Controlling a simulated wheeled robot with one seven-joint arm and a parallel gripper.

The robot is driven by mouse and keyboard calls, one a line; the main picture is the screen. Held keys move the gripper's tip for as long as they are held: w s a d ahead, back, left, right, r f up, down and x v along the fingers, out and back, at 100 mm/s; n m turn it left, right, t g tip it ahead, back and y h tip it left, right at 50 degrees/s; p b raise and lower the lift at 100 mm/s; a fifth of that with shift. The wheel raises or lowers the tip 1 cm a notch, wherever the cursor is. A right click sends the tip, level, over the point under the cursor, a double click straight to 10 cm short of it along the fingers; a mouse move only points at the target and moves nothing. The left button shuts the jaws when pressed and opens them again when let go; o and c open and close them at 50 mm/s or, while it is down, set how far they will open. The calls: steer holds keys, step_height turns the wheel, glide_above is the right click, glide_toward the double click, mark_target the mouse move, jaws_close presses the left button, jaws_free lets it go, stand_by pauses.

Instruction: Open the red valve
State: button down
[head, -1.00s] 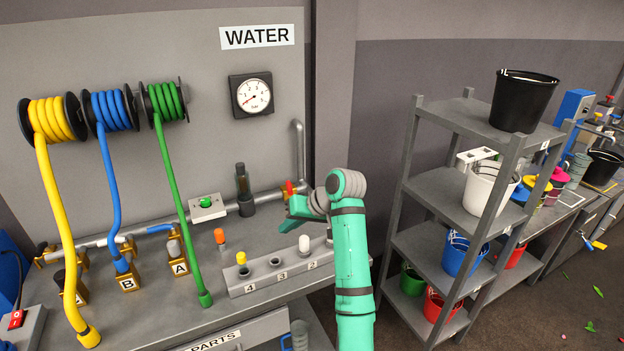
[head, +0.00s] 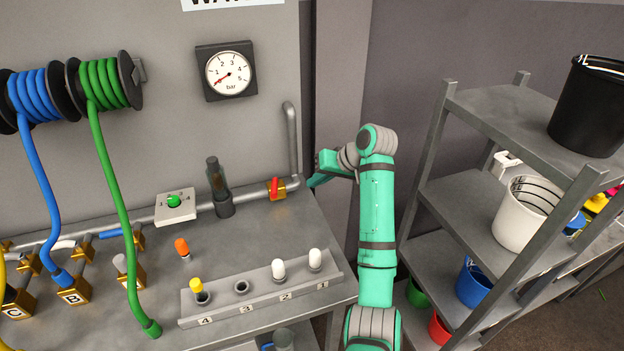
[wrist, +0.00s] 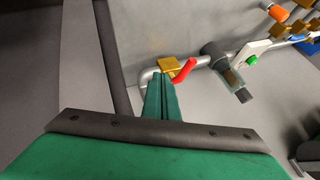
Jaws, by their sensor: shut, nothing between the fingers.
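The red valve (head: 274,186) is a red lever on a brass body, set in the grey pipe along the back of the bench. It also shows in the wrist view (wrist: 184,71), where the lever slants away from the brass block (wrist: 168,65). My gripper (head: 312,184) is just right of the valve in the head view, its fingers pointing toward it. In the wrist view the green fingers (wrist: 161,78) are together and empty, with their tips just below the brass body. I cannot tell whether they touch it.
A dark filter (head: 219,188) and a plate with a green button (head: 173,201) stand left of the valve. The pipe bends up the wall (head: 291,140) behind it. A pressure gauge (head: 227,71) reads near its low end. A grey shelf (head: 470,200) stands at right.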

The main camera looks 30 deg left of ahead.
mark_target(274, 188)
steer(key=s+a+f, duration=0.2)
steer(key=a+f, duration=0.3)
steer(key=a, duration=0.3)
steer(key=shift+s+a+f, duration=0.2)
steer(key=shift+s+a, duration=0.1)
steer(key=shift+s+a, duration=0.1)
steer(key=shift+a, duration=0.15)
